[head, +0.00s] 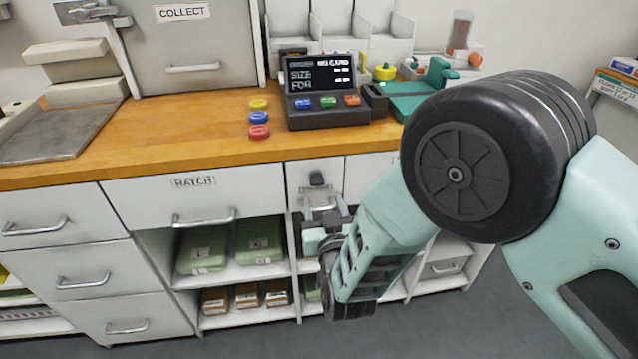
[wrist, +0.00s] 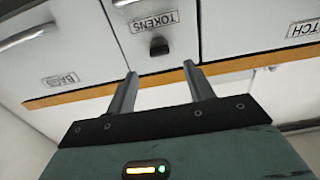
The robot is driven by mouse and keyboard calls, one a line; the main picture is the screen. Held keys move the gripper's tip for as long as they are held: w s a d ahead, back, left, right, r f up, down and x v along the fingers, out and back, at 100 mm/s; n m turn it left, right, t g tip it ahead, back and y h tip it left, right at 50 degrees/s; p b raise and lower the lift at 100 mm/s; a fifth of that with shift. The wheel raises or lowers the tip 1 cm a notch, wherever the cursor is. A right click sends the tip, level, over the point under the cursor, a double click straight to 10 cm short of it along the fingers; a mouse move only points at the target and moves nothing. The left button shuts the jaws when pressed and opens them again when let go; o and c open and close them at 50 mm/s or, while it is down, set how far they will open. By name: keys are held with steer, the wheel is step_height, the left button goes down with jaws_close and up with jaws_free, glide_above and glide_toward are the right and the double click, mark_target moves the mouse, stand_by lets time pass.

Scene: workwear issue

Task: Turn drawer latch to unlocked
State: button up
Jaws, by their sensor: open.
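The drawer latch (head: 317,179) is a small black piece on the narrow white drawer (head: 298,178) below the counter. It shows in the wrist view (wrist: 159,46) beside an upside-down TOKENS label (wrist: 155,22). Whether the latch stands at locked or unlocked cannot be told. My gripper (wrist: 161,72) is open and empty, its two fingers pointing toward the drawer front with the latch between and beyond their tips, apparently apart from it. In the head view my gripper (head: 326,222) is just below the latch, in front of the drawer's handle, and partly hides the lower drawer front.
The wide BATCH drawer (head: 195,197) with a bar handle is left of it, above open shelves (head: 250,272) holding green packs and brown boxes. A wooden counter (head: 190,130) overhangs the drawers, bearing a terminal (head: 325,90) and coloured discs.

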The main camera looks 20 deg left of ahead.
mark_target(318, 184)
steer(key=x, duration=0.7)
steer(key=shift+w, duration=0.1)
steer(key=c, duration=1)
